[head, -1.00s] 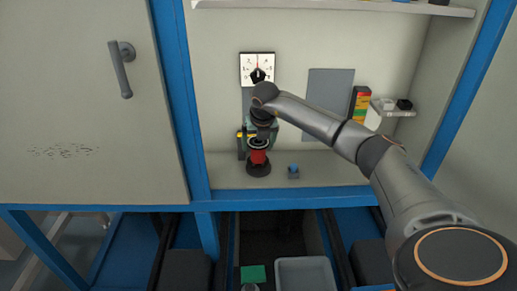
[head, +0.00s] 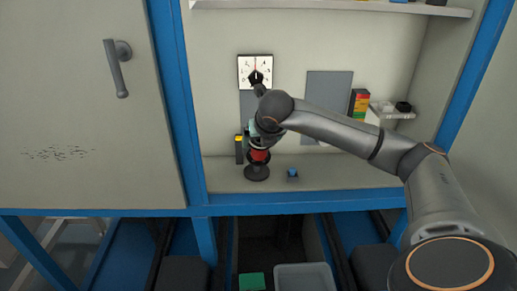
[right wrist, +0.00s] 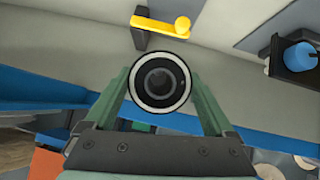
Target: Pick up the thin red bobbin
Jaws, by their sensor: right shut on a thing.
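The thin red bobbin (head: 260,155) is upright above a dark round base (head: 257,172) on the shelf in the head view. My right gripper (head: 262,143) reaches it from above, and my wrist hides its top. In the right wrist view the round end of the bobbin (right wrist: 160,80), with a white ring and dark hole, sits between the two green fingers of my right gripper (right wrist: 160,92). The fingers are shut on it. I cannot tell whether the bobbin is clear of the base. My left gripper is not in view.
A small block with a blue knob (head: 292,173) stands right of the base. A dark post with a yellow top (head: 239,147) stands left of it. A dial (head: 256,71) hangs on the back wall. A blue beam (head: 300,202) edges the shelf.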

